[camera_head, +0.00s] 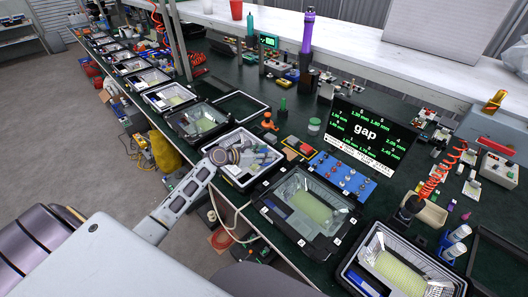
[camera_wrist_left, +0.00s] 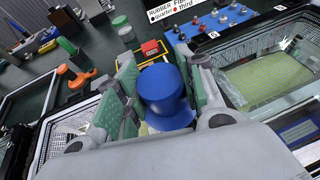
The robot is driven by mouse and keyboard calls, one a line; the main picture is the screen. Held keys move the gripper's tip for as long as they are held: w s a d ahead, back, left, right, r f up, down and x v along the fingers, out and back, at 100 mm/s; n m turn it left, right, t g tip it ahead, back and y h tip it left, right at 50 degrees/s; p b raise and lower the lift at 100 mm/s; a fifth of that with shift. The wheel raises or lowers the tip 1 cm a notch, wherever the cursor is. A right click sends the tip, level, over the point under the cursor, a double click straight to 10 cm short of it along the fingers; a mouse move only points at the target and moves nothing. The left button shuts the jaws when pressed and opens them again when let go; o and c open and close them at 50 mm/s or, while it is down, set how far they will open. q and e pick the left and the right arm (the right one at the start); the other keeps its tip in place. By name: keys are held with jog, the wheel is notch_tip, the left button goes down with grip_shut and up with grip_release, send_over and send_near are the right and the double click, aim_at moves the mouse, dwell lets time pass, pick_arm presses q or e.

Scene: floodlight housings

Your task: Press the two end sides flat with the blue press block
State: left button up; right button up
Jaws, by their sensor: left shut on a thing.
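My left gripper (camera_head: 236,155) is above the white-rimmed tray, left of the near floodlight housing (camera_head: 262,215). In the left wrist view its two green-padded fingers (camera_wrist_left: 160,88) are shut on the blue press block (camera_wrist_left: 166,98), whose round blue top shows between them. In the head view the block is hidden by the gripper. My right gripper is not in view.
The white-rimmed tray (camera_head: 231,180) holds loose parts. A screen reading "gap" (camera_head: 368,135) stands behind a blue board with knobs (camera_head: 343,177). Another housing (camera_head: 352,270) is at the lower right. An orange tool (camera_head: 268,122) and green-lidded jar (camera_head: 314,125) stand behind.

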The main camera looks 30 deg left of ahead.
pick_arm(q)
jog(key=shift+f+b, duration=0.55)
jog(key=shift+f, duration=0.65)
jog(key=shift+f+b, duration=0.3)
jog(key=shift+f, duration=0.4)
jog(key=shift+p, duration=0.5)
jog(key=shift+f, duration=0.45)
dwell(0.5)
jog(key=shift+f+b, duration=0.45)
dwell(0.5)
jog(key=shift+s+f, duration=0.1)
jog(key=shift+f, duration=0.2)
dwell(0.5)
